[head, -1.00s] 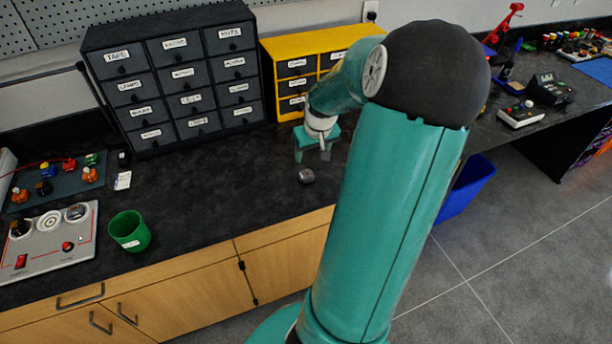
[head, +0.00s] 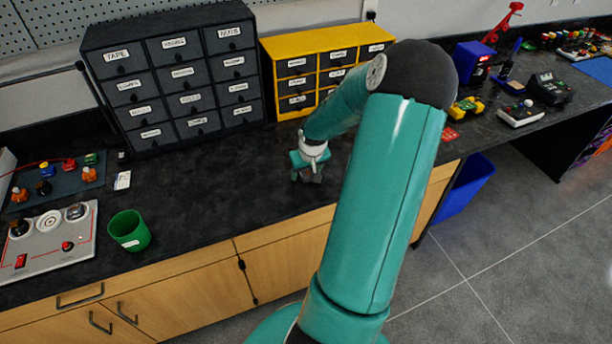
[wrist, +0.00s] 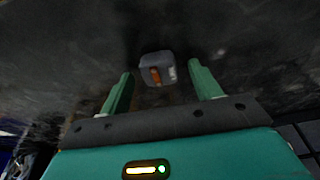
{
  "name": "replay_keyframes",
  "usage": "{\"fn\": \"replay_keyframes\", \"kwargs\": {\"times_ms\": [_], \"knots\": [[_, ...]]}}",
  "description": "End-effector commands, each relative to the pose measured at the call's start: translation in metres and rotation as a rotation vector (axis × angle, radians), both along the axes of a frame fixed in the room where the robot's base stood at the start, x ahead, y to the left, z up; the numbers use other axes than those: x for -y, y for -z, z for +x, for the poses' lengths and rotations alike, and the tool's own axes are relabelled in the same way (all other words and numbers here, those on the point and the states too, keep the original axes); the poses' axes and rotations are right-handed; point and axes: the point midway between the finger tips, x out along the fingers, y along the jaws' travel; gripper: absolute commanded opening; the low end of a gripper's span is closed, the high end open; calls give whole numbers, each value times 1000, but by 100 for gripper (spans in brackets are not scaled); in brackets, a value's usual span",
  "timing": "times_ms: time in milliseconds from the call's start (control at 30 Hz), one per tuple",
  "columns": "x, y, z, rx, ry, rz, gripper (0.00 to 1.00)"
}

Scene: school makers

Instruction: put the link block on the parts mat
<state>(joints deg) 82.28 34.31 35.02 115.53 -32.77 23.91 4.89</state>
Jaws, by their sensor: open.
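The link block appears to be the small grey block (wrist: 152,62) with an orange stripe and a pale patch, lying on the dark benchtop in the wrist view. My gripper (wrist: 160,70) is open, with one green finger at each side of the block and visible gaps between. The block sits level with or just past the fingertips. In the head view my gripper (head: 307,178) points down over the bench, mostly hiding the block. A dark grey mat (head: 22,205) with several coloured parts lies at the far left; I cannot tell for certain that it is the parts mat.
A green cup (head: 129,232) and a grey control panel (head: 48,243) stand at the left. Dark drawers (head: 180,85) and yellow drawers (head: 325,70) line the back. A blue mat (head: 597,69) lies far right. The bench between cup and gripper is clear.

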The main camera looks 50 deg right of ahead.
Motion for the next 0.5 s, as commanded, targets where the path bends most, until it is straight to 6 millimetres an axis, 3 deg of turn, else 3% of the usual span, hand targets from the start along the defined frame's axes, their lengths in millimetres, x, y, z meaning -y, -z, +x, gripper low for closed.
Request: {"fn": "replay_keyframes", "kwargs": {"times_ms": [67,300,500], "knots": [[0,0,0,0,0,0,61],[0,0,0,0,0,0,15],[0,-1,0,0,0,0,11]]}}
